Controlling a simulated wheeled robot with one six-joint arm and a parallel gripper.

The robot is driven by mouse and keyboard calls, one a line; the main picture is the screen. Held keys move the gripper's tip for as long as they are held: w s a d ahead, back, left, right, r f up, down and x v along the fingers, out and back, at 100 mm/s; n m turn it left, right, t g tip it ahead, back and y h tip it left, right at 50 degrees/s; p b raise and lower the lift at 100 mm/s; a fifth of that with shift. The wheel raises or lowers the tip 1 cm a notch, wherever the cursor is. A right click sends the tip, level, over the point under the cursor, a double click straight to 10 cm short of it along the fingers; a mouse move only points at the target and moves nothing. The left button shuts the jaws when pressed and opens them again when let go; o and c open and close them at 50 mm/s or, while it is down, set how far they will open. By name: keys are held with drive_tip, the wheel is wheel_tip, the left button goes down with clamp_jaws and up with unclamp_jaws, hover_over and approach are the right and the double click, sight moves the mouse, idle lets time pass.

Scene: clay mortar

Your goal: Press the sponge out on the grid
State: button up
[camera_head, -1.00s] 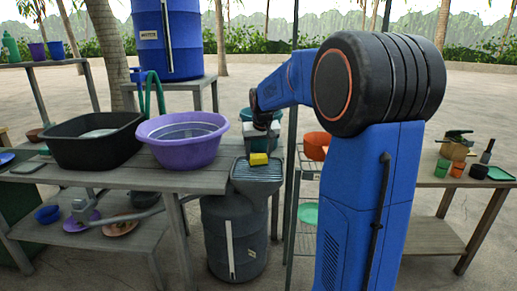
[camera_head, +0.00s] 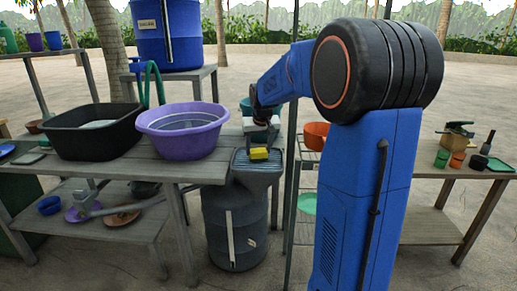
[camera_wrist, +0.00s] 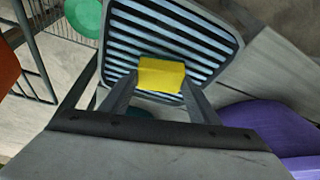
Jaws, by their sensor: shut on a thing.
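A yellow sponge (camera_head: 259,154) is at my gripper's fingertips, over the dark slatted grid (camera_head: 258,167). In the wrist view the sponge (camera_wrist: 161,75) sits between the two grey fingers of my gripper (camera_wrist: 158,92), which is shut on it. The ribbed grid (camera_wrist: 170,40) lies behind the sponge there, with light showing between its slats. In the head view the grid tops a grey barrel (camera_head: 236,225). I cannot tell whether the sponge touches the grid.
A purple basin (camera_head: 182,140) and a black tub (camera_head: 88,140) stand on the wooden table left of the grid. A wire rack with an orange bowl (camera_head: 315,134) and a green plate (camera_head: 308,203) is to the right.

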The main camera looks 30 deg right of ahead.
drive_tip(key=shift+f, duration=0.55)
idle(1.1)
drive_tip(key=shift+r, duration=3.55)
